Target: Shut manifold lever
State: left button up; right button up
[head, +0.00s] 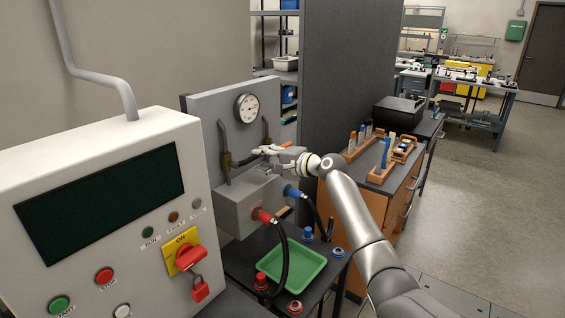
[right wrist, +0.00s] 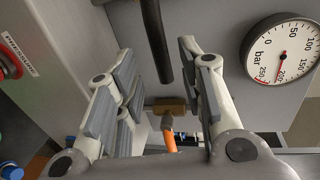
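The manifold lever has an orange handle (right wrist: 169,138) that sticks out from a brass valve (right wrist: 166,106) under a dark pipe in the right wrist view. In the head view part of the orange handle (head: 287,145) shows by my right gripper (head: 264,153), and the brass valve (head: 228,161) sits on the left pipe of the grey panel. My right gripper (right wrist: 160,90) is open, with its fingers apart on either side of the handle in the picture. I see no clear contact. My left gripper is out of view.
A round pressure gauge (head: 247,108) is on the panel above the valve; it also shows in the right wrist view (right wrist: 283,50). A grey box (head: 245,205) with red and blue hose fittings sits below. A white control console (head: 110,210) stands left, a green tray (head: 291,268) below.

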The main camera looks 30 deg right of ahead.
jog(key=v, duration=0.8)
